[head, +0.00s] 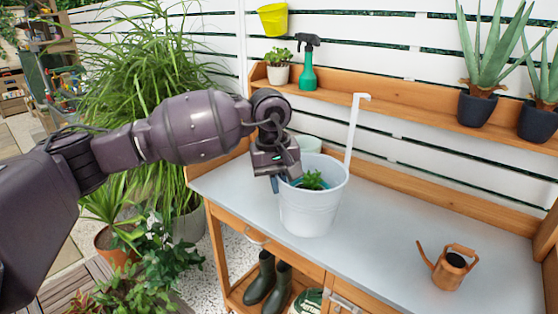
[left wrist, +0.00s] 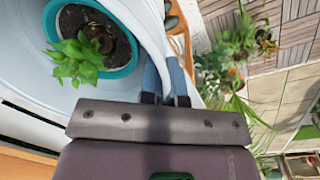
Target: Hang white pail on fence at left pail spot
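The white pail (head: 310,212) stands upright over the grey tabletop near its left end; whether its base touches is unclear. A tall white hook (head: 352,130) rises from its back right rim. A small green plant (head: 313,180) sits inside it; the left wrist view shows this plant in a teal pot (left wrist: 125,68). My left gripper (head: 284,178) is at the pail's left rim, one finger inside and one outside. In the left wrist view its fingers (left wrist: 166,82) close on the pail wall (left wrist: 150,22). The right gripper is out of view.
The white slatted fence (head: 400,30) runs behind the bench, with a yellow pail (head: 273,20) hanging on it. A wooden shelf (head: 400,98) holds a spray bottle (head: 307,68) and potted plants. A copper watering can (head: 449,268) stands right. The middle tabletop (head: 385,220) is clear.

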